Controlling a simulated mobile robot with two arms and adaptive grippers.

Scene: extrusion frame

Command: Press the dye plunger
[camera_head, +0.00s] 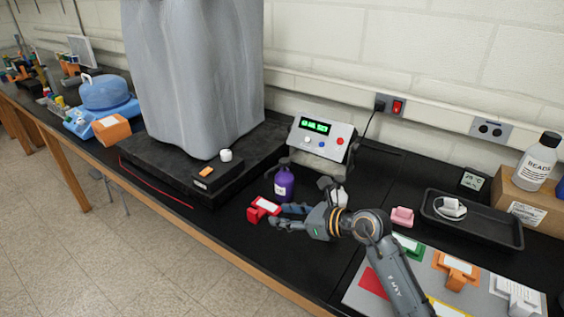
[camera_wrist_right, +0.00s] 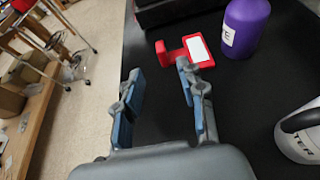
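A black box (camera_head: 217,180) at the front of the dark platform carries a round white knob (camera_head: 225,155) and an orange label; I cannot tell if the knob is the dye plunger. A purple bottle (camera_head: 283,184) stands right of the box; it also shows in the right wrist view (camera_wrist_right: 246,25), its label partly cut off. My right gripper (camera_head: 279,215) is open and empty, low over the black bench in front of the bottle. In the right wrist view, its fingers (camera_wrist_right: 160,88) are apart, one overlapping the edge of a red labelled piece (camera_wrist_right: 172,56). My left gripper is out of view.
A grey cover (camera_head: 195,75) drapes over a tall thing on the platform. A control unit with a green display (camera_head: 316,127) stands behind the bottle. A white bottle (camera_wrist_right: 302,132) is near my right gripper. A black tray (camera_head: 470,230) and coloured clips lie at the right.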

